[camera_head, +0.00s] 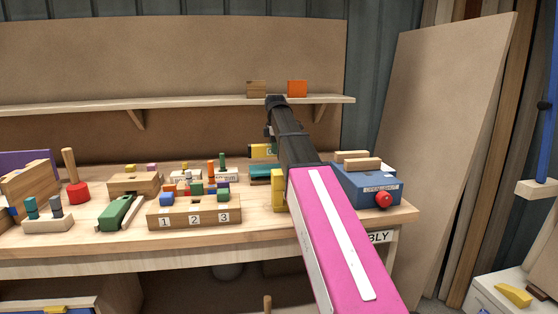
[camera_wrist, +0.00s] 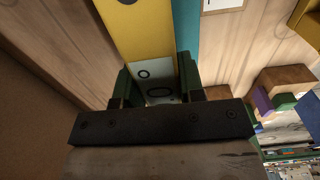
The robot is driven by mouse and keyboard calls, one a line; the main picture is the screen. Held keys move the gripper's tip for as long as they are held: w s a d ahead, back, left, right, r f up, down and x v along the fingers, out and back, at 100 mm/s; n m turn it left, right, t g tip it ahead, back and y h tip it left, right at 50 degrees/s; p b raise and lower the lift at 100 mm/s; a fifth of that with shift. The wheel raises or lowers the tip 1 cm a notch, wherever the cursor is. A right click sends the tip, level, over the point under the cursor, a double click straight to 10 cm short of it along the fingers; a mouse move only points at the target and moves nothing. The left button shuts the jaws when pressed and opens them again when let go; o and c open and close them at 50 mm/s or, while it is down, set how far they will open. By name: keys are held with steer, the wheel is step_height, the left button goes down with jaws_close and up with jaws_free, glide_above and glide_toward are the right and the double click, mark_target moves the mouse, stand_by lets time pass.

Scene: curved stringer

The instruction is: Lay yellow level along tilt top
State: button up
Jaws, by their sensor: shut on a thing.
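The yellow level (camera_wrist: 138,28) runs away from my gripper (camera_wrist: 154,84) in the wrist view. Its near end, with a pale panel and dark rings, sits between the two dark green fingers, which are shut on it. A teal piece (camera_wrist: 186,28) lies close along its right side; I cannot tell whether they touch. In the head view a yellow piece (camera_head: 258,151), likely the level, shows left of my arm, above a teal block (camera_head: 260,172). My fingertips are hidden behind my arm there. I cannot tell for certain which thing is the tilt top.
A blue box (camera_head: 372,190) with a red knob and wooden pieces stands right of my arm. A numbered wooden block (camera_head: 190,216), a green tool (camera_head: 116,212) and several small blocks crowd the bench's left and middle. A shelf (camera_head: 170,105) runs behind. The bench's front strip is mostly clear.

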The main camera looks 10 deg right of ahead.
mark_target(279, 167)
steer(key=shift+s+d+f, duration=0.1)
steer(key=shift+d+f, duration=0.3)
steer(key=shift+d, duration=0.3)
steer(key=shift+f, duration=2)
steer(key=shift+f, duration=0.1)
steer(key=o, duration=1)
steer(key=shift+o, duration=0.2)
step_height(279, 167, up, 12)
steer(key=shift+r, duration=0.1)
